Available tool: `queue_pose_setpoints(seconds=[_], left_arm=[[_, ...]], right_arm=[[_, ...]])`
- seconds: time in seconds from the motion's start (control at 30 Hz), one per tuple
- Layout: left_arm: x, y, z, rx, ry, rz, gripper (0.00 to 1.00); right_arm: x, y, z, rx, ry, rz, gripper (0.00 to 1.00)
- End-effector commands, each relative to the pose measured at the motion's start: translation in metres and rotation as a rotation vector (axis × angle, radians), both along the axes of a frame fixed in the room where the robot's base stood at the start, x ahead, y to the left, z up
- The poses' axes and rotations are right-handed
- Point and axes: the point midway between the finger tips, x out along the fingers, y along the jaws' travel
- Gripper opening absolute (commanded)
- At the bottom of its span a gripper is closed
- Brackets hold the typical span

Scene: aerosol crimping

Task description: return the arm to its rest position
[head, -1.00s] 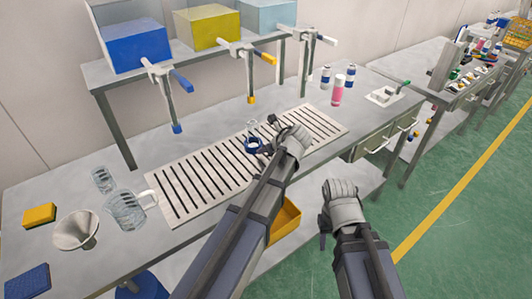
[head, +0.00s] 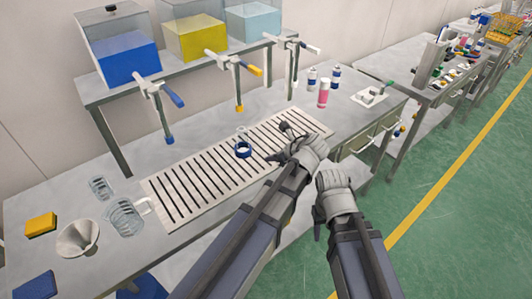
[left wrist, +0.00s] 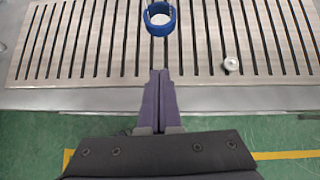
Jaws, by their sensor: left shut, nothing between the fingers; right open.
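My left gripper (head: 274,158) is shut and empty, over the front edge of the slatted grate (head: 187,188), to the right of a blue ring (head: 243,150). In the left wrist view its two dark fingers (left wrist: 160,78) are together, apart from the ring (left wrist: 160,26) ahead of them. A clear piece shows at the ring, standing on the grate. My right gripper (head: 318,228) is open, low in front of the bench beside the left hand; its fingertips are mostly hidden by the hand.
A small pale metal part (left wrist: 231,64) lies on the grate. A glass jug (head: 126,217), funnel (head: 78,238) and yellow block (head: 41,224) are at the left. Blue, yellow and pale tanks with taps stand above. A pink can (head: 323,94) stands at the back right. The green floor is clear.

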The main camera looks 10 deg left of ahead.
Motion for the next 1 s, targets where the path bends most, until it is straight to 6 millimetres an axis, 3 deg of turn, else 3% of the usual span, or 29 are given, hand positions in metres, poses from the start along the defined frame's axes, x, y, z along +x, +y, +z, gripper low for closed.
queue_pose_setpoints(seconds=[0.13, 0.57, 0.77, 1.0], left_arm=[[-0.004, -0.005, 0.007, 0.000, 0.001, -0.001, 0.00], [-0.009, -0.002, 0.004, -0.033, -0.017, 0.042, 0.00], [-0.041, 0.019, -0.019, -0.309, -0.156, 0.420, 0.00], [-0.090, 0.033, -0.045, -0.672, -0.344, 1.102, 0.00]], right_arm=[[0.000, 0.000, 0.007, 0.000, 0.000, 0.000, 0.50], [0.000, 0.000, 0.007, 0.000, 0.000, 0.000, 0.50], [0.000, 0.000, 0.007, 0.000, 0.000, 0.000, 0.50], [0.000, 0.000, 0.007, 0.000, 0.000, 0.000, 0.50]])
